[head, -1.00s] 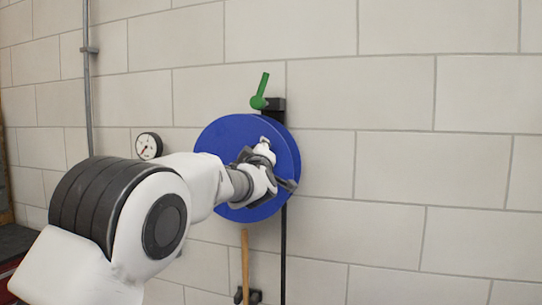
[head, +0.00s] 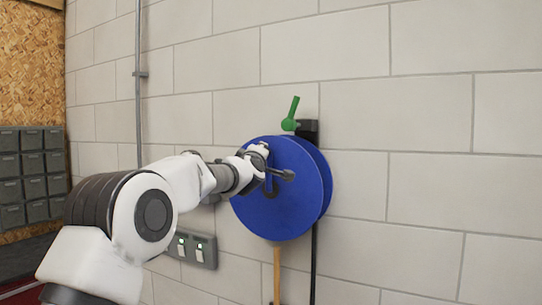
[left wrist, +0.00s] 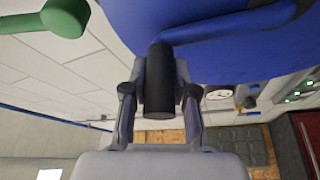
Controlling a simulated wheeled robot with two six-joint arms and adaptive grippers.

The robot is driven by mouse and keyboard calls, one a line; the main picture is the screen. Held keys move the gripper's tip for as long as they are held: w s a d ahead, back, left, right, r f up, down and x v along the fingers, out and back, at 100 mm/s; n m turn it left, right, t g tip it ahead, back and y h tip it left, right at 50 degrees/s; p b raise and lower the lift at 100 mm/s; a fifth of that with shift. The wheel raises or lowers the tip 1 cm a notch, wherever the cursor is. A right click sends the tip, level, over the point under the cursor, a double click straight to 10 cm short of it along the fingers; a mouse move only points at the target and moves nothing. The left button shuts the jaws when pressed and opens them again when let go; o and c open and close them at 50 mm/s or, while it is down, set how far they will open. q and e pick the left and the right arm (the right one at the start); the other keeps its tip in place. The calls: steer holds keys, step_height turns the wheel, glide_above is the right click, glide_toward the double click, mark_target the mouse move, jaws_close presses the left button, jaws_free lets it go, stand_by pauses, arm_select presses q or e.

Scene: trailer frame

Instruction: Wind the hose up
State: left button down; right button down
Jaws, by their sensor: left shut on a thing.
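A blue hose reel (head: 285,215) is mounted on the block wall. It also fills the top of the left wrist view (left wrist: 225,55). The black hose (head: 314,265) hangs straight down below the reel's right side. My left gripper (head: 266,168) is in front of the upper left part of the reel face. In the left wrist view its fingers (left wrist: 160,88) are shut around the reel's black cylindrical crank handle (left wrist: 160,80). A green lever (head: 291,115) sits above the reel and also shows in the wrist view (left wrist: 64,17). My right gripper is not in view.
A grey switch box (head: 193,248) is on the wall below my left arm. A wooden handle (head: 277,275) hangs under the reel. Grey drawers (head: 30,175) stand far left, and a thin pipe (head: 139,90) runs down the wall. The wall to the right is bare.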

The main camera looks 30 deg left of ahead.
arm_select(q)
steer(key=a, duration=0.1)
steer(key=a+f+n, duration=0.1)
steer(key=shift+w+a+g+p, duration=0.1)
steer(key=shift+a+g+p, duration=0.2)
steer(key=shift+a, duration=0.1)
steer(key=shift+w+a+f+n, duration=0.1)
steer(key=shift+a+f+n, duration=0.05)
steer(key=shift+f+n, duration=0.2)
stand_by(1.6)
stand_by(0.7)
steer(key=c, duration=0.9)
jaws_free()
steer(key=shift+c, duration=0.2)
steer(key=shift+o, duration=0.2)
steer(key=shift+a+r, duration=0.1)
steer(key=shift+a, duration=0.15)
steer(key=shift+r, duration=0.1)
steer(key=shift+r, duration=0.1)
